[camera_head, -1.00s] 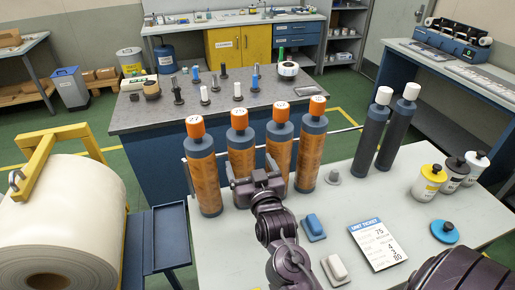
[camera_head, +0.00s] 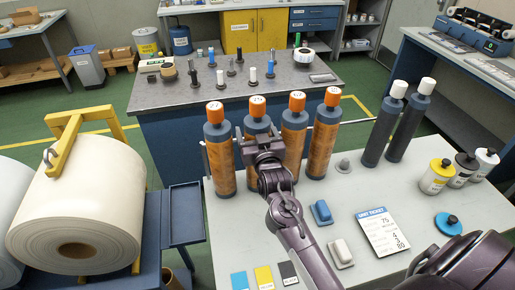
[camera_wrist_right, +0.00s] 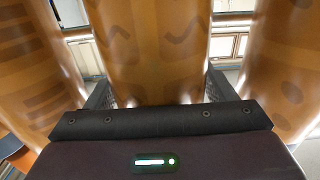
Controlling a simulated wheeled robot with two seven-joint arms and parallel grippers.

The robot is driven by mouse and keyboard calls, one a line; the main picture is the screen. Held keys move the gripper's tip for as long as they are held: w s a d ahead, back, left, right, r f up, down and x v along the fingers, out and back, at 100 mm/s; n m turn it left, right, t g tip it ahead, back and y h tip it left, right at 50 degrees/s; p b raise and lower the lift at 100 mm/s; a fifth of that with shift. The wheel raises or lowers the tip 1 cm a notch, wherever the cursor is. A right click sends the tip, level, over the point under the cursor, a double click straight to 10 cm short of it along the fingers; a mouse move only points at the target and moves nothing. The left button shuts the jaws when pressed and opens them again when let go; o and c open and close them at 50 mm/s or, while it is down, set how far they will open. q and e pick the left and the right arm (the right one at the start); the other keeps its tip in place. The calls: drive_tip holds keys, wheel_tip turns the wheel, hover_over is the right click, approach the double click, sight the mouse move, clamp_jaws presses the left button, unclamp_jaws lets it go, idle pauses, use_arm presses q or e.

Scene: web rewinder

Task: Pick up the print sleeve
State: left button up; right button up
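Several orange-brown patterned print sleeves with dark ends and orange caps stand upright in a row at the table's back edge: the leftmost (camera_head: 220,160), the second (camera_head: 256,127), the third (camera_head: 293,142) and the rightmost (camera_head: 324,140). My right gripper (camera_head: 263,143) is at the second sleeve from the left and hides its middle. In the right wrist view, the open fingers (camera_wrist_right: 158,92) stand on either side of the middle sleeve (camera_wrist_right: 155,50), with narrow gaps. Neighbouring sleeves are close on both sides. My left gripper is not in view.
Two dark rollers with white caps (camera_head: 383,125) stand right of the sleeves. A unit ticket (camera_head: 383,232), a blue block (camera_head: 321,212), a white block (camera_head: 341,252) and several small jars (camera_head: 436,176) are on the light table.

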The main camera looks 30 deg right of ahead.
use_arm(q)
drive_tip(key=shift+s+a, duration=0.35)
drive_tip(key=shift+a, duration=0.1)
use_arm(e)
drive_tip(key=c, duration=1)
drive_tip(key=shift+r, duration=0.1)
